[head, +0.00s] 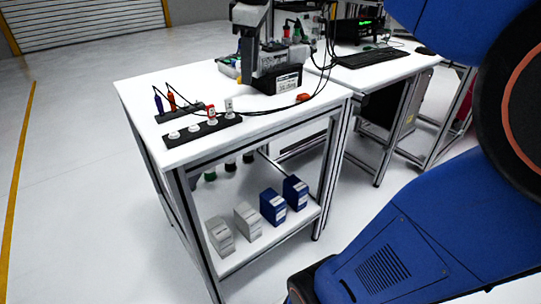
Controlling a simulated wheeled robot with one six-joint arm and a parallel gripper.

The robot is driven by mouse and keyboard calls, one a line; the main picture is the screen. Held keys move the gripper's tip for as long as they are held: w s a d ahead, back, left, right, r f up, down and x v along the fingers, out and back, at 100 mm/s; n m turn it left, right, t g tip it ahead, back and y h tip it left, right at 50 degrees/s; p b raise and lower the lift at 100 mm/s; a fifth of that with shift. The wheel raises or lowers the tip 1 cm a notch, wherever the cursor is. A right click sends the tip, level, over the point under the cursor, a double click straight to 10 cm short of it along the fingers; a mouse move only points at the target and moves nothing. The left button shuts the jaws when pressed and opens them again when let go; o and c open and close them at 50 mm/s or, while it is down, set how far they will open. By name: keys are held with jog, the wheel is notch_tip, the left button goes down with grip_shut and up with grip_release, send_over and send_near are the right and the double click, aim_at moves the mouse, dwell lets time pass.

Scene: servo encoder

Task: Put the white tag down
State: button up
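A small white upright piece (229,104) stands at the right end of a black strip (203,130) on the white table. It may be the white tag, but it is too small to be sure. A red and white piece (211,113) stands beside it on the same strip, left of it. My gripper is outside the view, so what it holds is hidden. Only blue links of my arm show, at the right and bottom right.
A second table with a keyboard (372,58) stands behind right. The floor at left is clear.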

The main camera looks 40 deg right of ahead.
jog(key=s+a+f+m, duration=0.1)
jog(key=s+f, duration=0.2)
jog(key=f, duration=0.1)
jog(key=s+a+f+m, duration=0.1)
jog(key=s+f+m, duration=0.1)
jog(key=s+f, duration=0.1)
jog(key=s+a+f+m+t, duration=0.1)
jog(key=s+f, duration=0.1)
jog(key=f, duration=0.2)
jog(key=shift+s+a+f+m, duration=0.3)
jog(key=shift+s+a+f, duration=0.05)
jog(key=shift+s+f, duration=0.05)
jog(key=s+a+f+m, duration=0.1)
jog(key=s+f+m, duration=0.1)
jog(key=f, duration=0.4)
jog(key=s+a+f+m+t, duration=0.1)
jog(key=s+f+m, duration=0.1)
jog(key=s+f, duration=0.3)
jog(key=shift+s+f, duration=0.25)
jog(key=shift+f, duration=0.55)
